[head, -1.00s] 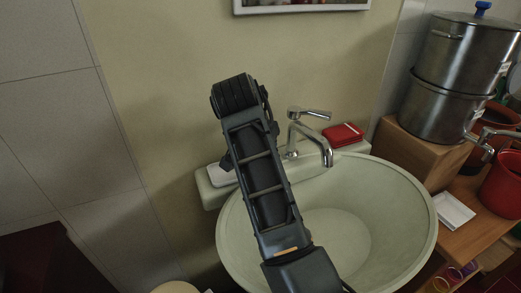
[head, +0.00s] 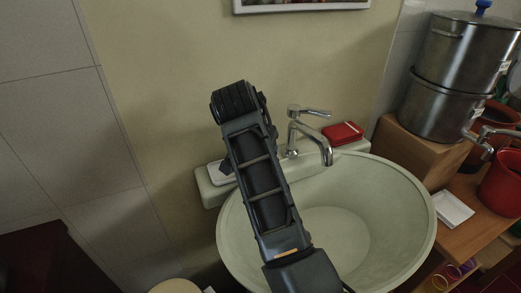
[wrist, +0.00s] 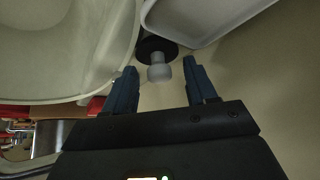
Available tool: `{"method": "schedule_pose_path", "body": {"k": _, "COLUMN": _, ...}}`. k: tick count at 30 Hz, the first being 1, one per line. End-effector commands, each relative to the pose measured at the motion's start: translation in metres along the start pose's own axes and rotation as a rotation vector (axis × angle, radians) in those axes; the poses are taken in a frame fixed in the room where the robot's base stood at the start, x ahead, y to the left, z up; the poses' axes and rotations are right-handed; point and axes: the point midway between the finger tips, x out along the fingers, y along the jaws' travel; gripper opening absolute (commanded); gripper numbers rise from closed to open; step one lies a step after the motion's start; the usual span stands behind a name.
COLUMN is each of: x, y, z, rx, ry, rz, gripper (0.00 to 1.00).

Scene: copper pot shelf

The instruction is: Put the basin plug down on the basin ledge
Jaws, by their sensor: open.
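In the wrist view the basin plug (wrist: 154,48) is a dark round disc with a pale grey knob. It sits between the basin (wrist: 58,62) and a white dish, on what looks like the basin ledge (head: 211,196). My gripper (wrist: 162,80) is open, with its two dark blue fingertips apart and the knob in front of the gap between them. The fingers do not appear to touch the knob. In the head view my arm hides the plug and my gripper's fingers.
The white dish (wrist: 198,18) lies close beside the plug. A chrome tap (head: 296,135) and a red box (head: 343,133) stand on the ledge to the right. Steel pots (head: 440,106) stand on a wooden unit further right. The wall is close behind the ledge.

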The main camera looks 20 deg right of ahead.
Motion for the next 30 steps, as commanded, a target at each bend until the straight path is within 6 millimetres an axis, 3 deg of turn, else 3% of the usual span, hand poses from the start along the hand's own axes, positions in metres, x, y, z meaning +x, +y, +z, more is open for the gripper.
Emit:
{"method": "schedule_pose_path", "body": {"k": 15, "x": -0.096, "y": -0.001, "z": 0.0, "rx": -0.001, "ry": 0.003, "rz": -0.004, "gripper": 0.56}}
{"method": "schedule_pose_path", "body": {"k": 21, "x": -0.113, "y": 0.0, "z": 0.0, "rx": 0.0, "ry": 0.001, "rz": -0.002, "gripper": 0.56}}
{"method": "schedule_pose_path", "body": {"k": 30, "x": -0.116, "y": 0.0, "z": 0.0, "rx": 0.0, "ry": 0.001, "rz": -0.001, "gripper": 0.56}}
